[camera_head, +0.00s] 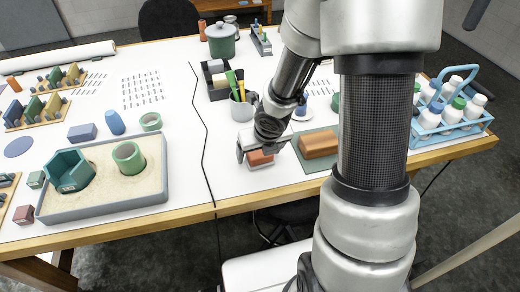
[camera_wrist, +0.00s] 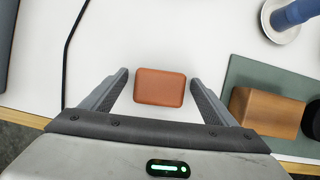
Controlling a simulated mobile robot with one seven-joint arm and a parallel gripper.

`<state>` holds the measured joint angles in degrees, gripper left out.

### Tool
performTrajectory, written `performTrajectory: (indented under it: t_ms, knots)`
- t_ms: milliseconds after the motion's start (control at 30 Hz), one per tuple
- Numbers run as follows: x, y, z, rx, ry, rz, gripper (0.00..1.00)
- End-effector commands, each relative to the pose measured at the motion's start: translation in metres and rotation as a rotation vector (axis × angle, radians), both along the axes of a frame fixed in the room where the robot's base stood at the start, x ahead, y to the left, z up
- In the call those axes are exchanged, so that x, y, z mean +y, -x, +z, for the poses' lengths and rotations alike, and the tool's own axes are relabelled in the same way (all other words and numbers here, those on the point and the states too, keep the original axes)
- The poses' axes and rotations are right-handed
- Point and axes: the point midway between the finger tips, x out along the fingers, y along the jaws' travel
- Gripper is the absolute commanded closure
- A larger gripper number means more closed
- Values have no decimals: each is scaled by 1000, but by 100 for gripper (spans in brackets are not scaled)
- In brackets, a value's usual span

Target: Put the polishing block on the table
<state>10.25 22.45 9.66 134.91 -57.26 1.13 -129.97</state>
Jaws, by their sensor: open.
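A small orange-red block (camera_wrist: 160,87) with rounded corners, possibly the polishing block, lies on the white tabletop (camera_wrist: 150,30); it also shows in the head view (camera_head: 259,158). My gripper (camera_wrist: 158,76) is open, one finger on each side of the block, with gaps visible between the fingers and the block. The gripper also shows in the head view (camera_head: 262,150). A larger orange-brown block (camera_head: 319,144) lies on a green mat (camera_head: 306,165) to the right; it also shows in the wrist view (camera_wrist: 265,112).
A black cord (camera_head: 205,140) crosses the table left of my gripper. A sand tray (camera_head: 110,207) with green vessels stands further left. A grey mug (camera_head: 243,108) with tools stands behind. A blue bottle carrier (camera_head: 455,125) is at the right. The table's front edge is close.

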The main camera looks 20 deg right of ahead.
Motion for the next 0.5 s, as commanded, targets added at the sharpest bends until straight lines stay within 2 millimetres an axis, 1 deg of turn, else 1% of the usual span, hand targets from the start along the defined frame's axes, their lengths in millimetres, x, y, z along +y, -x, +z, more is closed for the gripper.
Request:
performTrajectory:
  t_ms: [167, 367, 400, 433, 500]
  knots:
    - [-1, 6, 22, -1, -1, -2, 19]
    - [-3, 23, 69, -2, 1, -2, 19]
    - [-4, 25, 64, 0, -1, -5, 19]
    - [-4, 25, 63, 0, -3, -8, 19]
    - [-4, 27, 67, -1, -5, -8, 19]
